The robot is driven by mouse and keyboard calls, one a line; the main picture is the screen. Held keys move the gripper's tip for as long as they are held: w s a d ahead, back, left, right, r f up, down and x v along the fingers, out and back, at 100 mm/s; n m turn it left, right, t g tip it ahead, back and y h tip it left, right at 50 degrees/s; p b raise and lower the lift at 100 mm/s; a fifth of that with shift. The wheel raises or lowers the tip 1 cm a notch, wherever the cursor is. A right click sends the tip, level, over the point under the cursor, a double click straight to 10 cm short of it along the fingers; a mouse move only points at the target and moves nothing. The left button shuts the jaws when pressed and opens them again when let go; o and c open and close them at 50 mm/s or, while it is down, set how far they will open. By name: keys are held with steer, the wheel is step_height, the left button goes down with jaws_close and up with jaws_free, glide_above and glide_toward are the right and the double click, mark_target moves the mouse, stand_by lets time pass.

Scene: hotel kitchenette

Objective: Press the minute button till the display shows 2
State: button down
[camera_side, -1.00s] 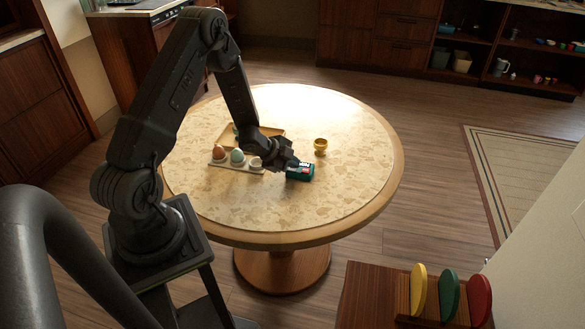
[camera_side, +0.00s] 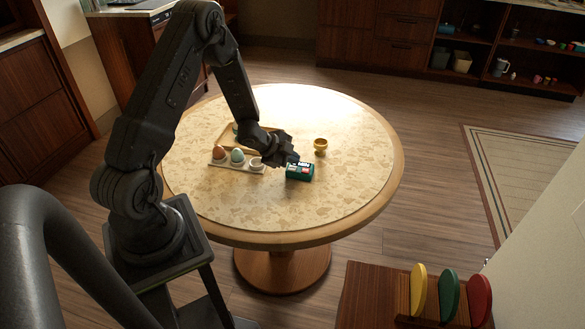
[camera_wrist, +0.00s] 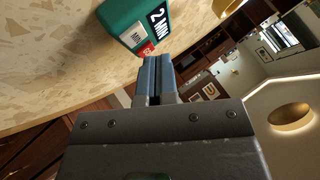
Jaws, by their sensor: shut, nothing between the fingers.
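A small green timer (camera_side: 300,172) stands on the round table. The wrist view shows the timer (camera_wrist: 124,17) at the top, with a black panel (camera_wrist: 159,19) that reads "2 MIN". A red button (camera_wrist: 147,49) is on its near edge, beside a small white label. My gripper (camera_side: 294,159) is shut and empty, just above the timer's upper edge. In the wrist view its fingertips (camera_wrist: 155,60) are close to the red button; I cannot tell whether they touch it.
A holder (camera_side: 240,167) with a brown egg (camera_side: 219,152), a pale green egg (camera_side: 237,156) and a white cup stands left of the timer. A yellow cup (camera_side: 320,146) stands behind right. The table's front and right are clear.

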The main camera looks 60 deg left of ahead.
mark_target(293, 169)
steer(key=shift+r, duration=2.4)
steer(key=shift+w+r, duration=0.1)
steer(key=shift+r, duration=0.2)
steer(key=s+d+r+n+y, duration=0.1)
steer(key=d+r+n+y, duration=0.2)
steer(key=r, duration=0.6)
steer(key=s+d+r+n+y, duration=0.2)
steer(key=d+r+n, duration=0.1)
steer(key=r, duration=0.5)
steer(key=s+d+r+n+g+h, duration=0.1)
steer(key=s+d+r+n, duration=0.1)
steer(key=s+d+r, duration=0.2)
steer(key=s+d+r+n+g+h, duration=0.2)
steer(key=s+d+r, duration=0.1)
steer(key=s+d, duration=0.8)
steer(key=s, duration=0.3)
steer(key=shift+s+r+n+h, duration=0.3)
steer(key=shift+r+n, duration=0.1)
